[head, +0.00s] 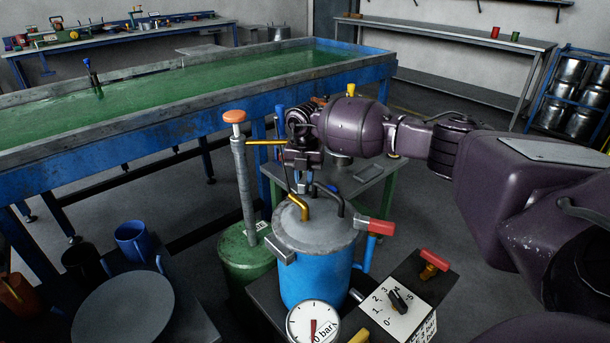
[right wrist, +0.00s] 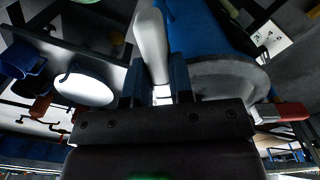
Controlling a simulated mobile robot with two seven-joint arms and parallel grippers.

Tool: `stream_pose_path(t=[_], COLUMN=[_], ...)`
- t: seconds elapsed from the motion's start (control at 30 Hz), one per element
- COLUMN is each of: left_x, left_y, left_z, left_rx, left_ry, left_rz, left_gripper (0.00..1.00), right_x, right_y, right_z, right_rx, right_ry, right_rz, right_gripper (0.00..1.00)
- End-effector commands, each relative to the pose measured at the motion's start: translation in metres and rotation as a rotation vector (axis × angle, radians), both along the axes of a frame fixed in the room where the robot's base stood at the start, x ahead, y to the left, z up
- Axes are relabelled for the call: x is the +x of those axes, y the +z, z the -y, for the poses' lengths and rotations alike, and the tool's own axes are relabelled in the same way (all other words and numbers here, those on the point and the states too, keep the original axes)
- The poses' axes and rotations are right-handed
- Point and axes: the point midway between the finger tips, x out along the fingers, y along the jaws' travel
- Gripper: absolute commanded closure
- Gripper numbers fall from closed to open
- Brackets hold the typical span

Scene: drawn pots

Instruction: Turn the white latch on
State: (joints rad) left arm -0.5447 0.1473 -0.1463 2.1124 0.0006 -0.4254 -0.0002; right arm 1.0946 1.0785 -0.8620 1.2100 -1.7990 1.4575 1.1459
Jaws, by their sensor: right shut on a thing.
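My right gripper (head: 302,182) points down above the grey lid of a blue pot (head: 308,270). It also shows in the right wrist view (right wrist: 154,88), with its two dark blue fingers on either side of a pale white bar (right wrist: 151,45). The gripper is shut on this bar, which looks like the white latch. The bar runs alongside the blue pot and its round lid (right wrist: 228,80). In the head view I cannot make the latch out. My left gripper is not in view.
A red-handled valve (head: 374,226) sticks out right of the lid. A dial box (head: 397,300) and a gauge (head: 313,323) stand in front. A green pot (head: 246,258) with an orange-topped post (head: 234,117) stands left. A green-topped tank (head: 170,95) lies behind.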

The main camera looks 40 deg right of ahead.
Motion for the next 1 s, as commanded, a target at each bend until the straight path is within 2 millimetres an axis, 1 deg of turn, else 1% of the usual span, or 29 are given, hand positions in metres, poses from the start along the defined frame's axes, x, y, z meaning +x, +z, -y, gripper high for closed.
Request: stream_pose_path(t=[0.2,0.5,0.7,1.0], left_x=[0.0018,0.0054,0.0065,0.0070], left_y=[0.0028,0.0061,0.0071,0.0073], left_z=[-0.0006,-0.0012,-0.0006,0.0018], left_rx=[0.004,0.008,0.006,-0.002], left_ry=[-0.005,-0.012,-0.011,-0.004], left_rz=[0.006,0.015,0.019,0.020], left_gripper=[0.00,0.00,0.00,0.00], right_x=[-0.0006,-0.0013,-0.0014,-0.0014], right_y=[0.0002,-0.0004,-0.0005,-0.0006], right_z=[0.0008,0.0014,0.0017,0.0017], right_rx=[0.000,0.000,0.000,0.000], right_ry=[0.177,0.341,0.390,0.406], right_rz=[0.000,-0.001,-0.001,-0.001], right_gripper=[1.00,1.00,1.00,1.00])
